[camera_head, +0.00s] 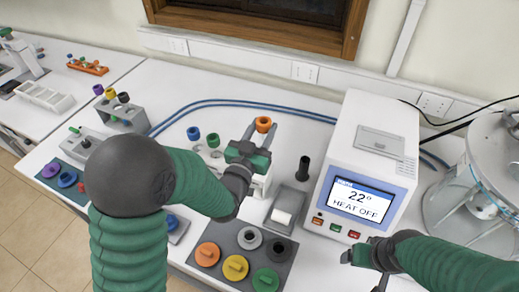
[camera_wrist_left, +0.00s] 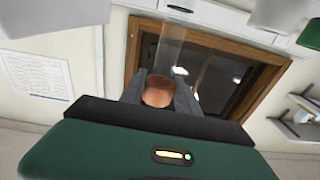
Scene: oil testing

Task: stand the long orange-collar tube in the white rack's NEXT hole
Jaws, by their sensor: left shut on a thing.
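My left gripper (camera_head: 262,134) is in the middle of the head view, shut on the long orange-collar tube. The orange collar (camera_head: 263,124) shows between the two grey fingers. In the left wrist view the collar (camera_wrist_left: 158,91) sits between the fingers, and a clear tube length (camera_wrist_left: 172,48) extends beyond it. A white block (camera_head: 262,183), perhaps the white rack, is partly hidden below the gripper; its holes cannot be made out. My right gripper (camera_head: 372,258) is at the lower right, apart from the tube, its jaw state unclear.
A white heater with a display (camera_head: 358,200) stands to the right. A black tube (camera_head: 302,168) stands beside it. A grey tray (camera_head: 225,230) with coloured caps lies in front. Blue and green collars (camera_head: 193,133) are left of the gripper. A grey rack (camera_head: 122,113) stands further left.

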